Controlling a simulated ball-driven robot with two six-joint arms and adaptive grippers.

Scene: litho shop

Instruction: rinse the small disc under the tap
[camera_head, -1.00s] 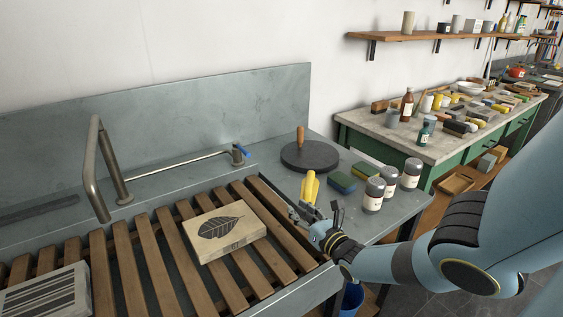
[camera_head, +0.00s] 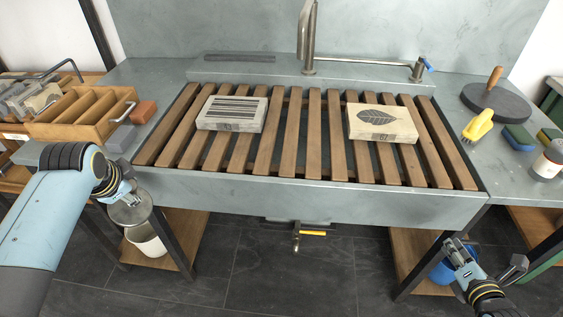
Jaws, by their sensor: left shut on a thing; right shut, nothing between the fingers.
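My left gripper (camera_head: 128,192) is shut at the sink's front left corner. A grey round disc (camera_head: 128,214) shows just under its fingers and appears to be what it holds; the fingers cover part of it. The tap's tall metal spout (camera_head: 309,38) stands at the back middle of the sink. A tap lever with a blue handle (camera_head: 428,64) stands to its right. My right gripper (camera_head: 487,272) is shut and empty, low in front of the sink's right end.
A wooden slatted rack (camera_head: 313,130) covers the sink. A striped block (camera_head: 232,112) and a leaf block (camera_head: 381,122) lie on it. A large dark disc with a wooden handle (camera_head: 497,103), a yellow brush (camera_head: 478,125) and sponges are at right. A white bucket (camera_head: 147,241) stands below left.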

